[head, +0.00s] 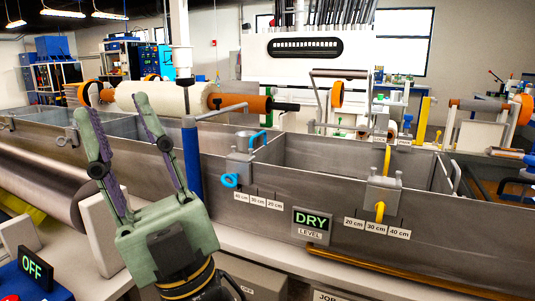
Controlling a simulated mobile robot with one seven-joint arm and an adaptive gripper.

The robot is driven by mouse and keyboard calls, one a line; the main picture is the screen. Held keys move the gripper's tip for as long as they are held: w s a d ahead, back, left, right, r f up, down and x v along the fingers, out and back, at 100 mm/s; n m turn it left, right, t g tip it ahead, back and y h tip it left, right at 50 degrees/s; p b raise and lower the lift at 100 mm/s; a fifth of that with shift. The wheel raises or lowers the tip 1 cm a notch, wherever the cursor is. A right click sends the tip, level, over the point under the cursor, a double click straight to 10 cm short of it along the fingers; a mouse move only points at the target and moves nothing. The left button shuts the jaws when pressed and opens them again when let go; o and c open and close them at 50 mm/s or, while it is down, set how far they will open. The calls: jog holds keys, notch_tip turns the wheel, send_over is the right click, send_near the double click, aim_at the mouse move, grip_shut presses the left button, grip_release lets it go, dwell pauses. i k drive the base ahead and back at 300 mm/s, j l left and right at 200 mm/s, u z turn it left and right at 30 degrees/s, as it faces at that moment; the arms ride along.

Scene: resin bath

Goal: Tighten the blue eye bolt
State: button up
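The blue eye bolt (230,180) is a small ring on the front wall of the grey metal bath (320,175). It sits at the lower left of a grey clamp block (240,158), above a strip of labels reading 40, 30 and 20 cm. A blue curved handle (253,140) rises behind that block. My green gripper (112,105) points upward at the left, with its two fingers apart and nothing visible between them. It is left of the blue eye bolt and not touching it. How tight the bolt is cannot be seen.
A yellow eye bolt (379,212) with its own block and handle is farther right. A blue-grey post (192,160) stands between my gripper and the blue bolt in the picture. A DRY level sign (312,222) hangs on the bath.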

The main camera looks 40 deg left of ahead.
aim_at(233, 177)
jog(key=u, duration=1.3)
